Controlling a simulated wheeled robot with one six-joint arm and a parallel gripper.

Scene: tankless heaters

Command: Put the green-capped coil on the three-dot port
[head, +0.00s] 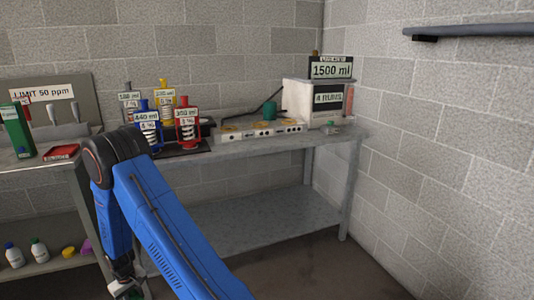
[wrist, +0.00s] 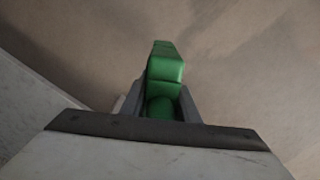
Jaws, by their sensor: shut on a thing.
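My gripper (head: 126,289) hangs low at the bottom left in the head view, in front of the benches and below their tops. In the wrist view my gripper (wrist: 160,104) is shut on a green blocky piece (wrist: 166,70), which looks like the green cap of the coil. No coil windings show; the rest of it is hidden or out of view.
Blue (head: 148,125), red (head: 187,122), yellow (head: 167,100) and grey-capped (head: 129,103) coils stand on the bench (head: 240,146). A green labelled container (head: 17,134) is at far left.

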